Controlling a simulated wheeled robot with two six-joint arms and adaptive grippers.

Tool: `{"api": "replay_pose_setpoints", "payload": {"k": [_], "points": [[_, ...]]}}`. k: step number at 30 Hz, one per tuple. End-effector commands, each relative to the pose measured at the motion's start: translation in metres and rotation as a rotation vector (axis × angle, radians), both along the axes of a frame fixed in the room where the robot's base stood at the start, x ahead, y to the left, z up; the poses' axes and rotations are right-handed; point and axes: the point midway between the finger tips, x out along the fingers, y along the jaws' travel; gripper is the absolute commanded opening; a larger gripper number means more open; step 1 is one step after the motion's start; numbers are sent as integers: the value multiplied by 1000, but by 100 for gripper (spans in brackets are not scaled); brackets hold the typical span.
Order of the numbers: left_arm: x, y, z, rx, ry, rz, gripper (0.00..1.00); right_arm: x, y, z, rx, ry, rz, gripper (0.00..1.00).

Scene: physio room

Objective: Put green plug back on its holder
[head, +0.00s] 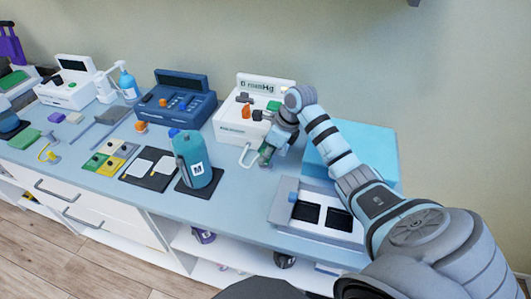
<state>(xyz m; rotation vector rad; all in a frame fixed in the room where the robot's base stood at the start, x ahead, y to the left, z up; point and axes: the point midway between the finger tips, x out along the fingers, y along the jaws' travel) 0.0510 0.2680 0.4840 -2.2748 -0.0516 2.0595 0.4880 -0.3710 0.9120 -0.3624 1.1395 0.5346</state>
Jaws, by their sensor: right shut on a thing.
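A green plug (266,153) is in my right gripper (268,147), low in front of the white device (231,126) that has a "mmHg" display. The gripper is shut on the plug; its fingers partly hide it. A white tube (246,158) loops beside the plug, between it and the device front. On top of the white device are an orange part (246,112) and a small green part (273,106); I cannot tell which part is the plug's holder. My left gripper is not in view.
A teal cuff roll marked M (195,160) stands on a dark mat left of my gripper. A blue device (187,97) is behind it. A light blue box (360,145) and a tray with dark wells (320,222) are right, close to my arm.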

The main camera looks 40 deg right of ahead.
Motion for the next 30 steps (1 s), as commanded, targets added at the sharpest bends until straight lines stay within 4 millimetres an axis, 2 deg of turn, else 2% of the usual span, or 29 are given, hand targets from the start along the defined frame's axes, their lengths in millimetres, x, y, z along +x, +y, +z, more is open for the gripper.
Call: {"api": "replay_pose_setpoints", "payload": {"k": [17,28,29,30], "points": [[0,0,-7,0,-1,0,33,0,0,-9,0,0,0,7],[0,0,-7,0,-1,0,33,0,0,-9,0,0,0,7],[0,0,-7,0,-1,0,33,0,0,-9,0,0,0,26],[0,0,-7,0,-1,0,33,0,0,-9,0,0,0,32]]}}
